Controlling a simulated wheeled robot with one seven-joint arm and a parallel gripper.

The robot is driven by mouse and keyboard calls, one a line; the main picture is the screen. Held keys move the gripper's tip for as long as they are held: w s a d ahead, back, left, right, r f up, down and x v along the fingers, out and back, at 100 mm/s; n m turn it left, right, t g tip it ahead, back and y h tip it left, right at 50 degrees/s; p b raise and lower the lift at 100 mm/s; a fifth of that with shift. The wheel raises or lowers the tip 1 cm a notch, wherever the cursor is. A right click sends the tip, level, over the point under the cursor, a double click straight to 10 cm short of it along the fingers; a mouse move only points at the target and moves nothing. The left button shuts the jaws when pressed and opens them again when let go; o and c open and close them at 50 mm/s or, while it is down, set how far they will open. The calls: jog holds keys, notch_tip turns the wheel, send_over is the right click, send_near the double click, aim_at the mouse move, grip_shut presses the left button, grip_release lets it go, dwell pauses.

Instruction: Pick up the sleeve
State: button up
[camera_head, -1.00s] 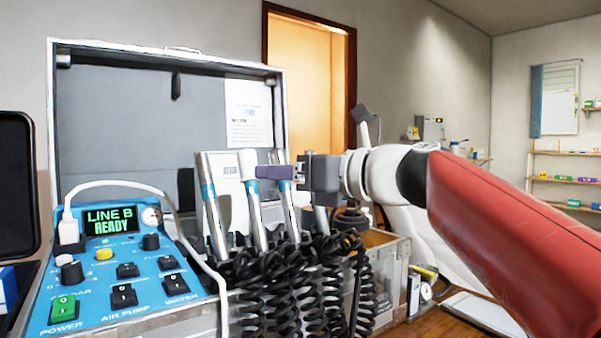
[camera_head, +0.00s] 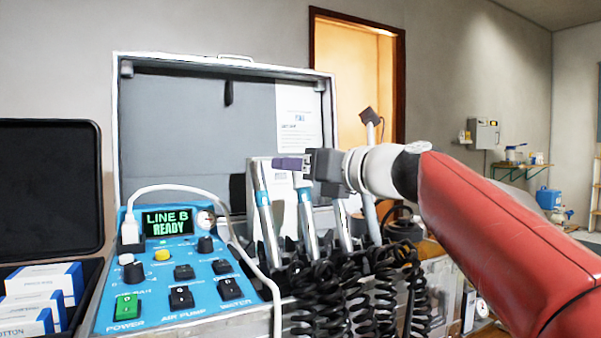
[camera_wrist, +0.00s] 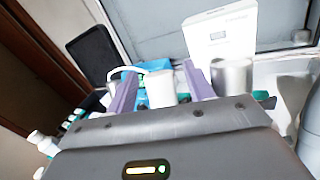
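No item is clearly labelled as the sleeve, and I cannot tell which one it is. A handpiece with a white cylindrical top (camera_head: 301,181) stands in the case's holder row. In the wrist view this white top (camera_wrist: 161,91) is between my two purple fingers, with gaps on both sides. My gripper (camera_head: 284,163) is open at the tops of the handpieces and partly hides the white top. A silver-topped handpiece (camera_wrist: 232,78) is just right of the fingers in the wrist view. A white printed box (camera_wrist: 221,36) stands behind the handpieces.
The blue control panel (camera_head: 205,270) reads LINE B READY. The open case lid (camera_head: 185,125) rises behind. Black coiled hoses (camera_head: 325,300) hang in front. White boxes (camera_head: 45,285) lie in a black case (camera_head: 48,190) at the left.

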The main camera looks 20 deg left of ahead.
jog(key=c, duration=1)
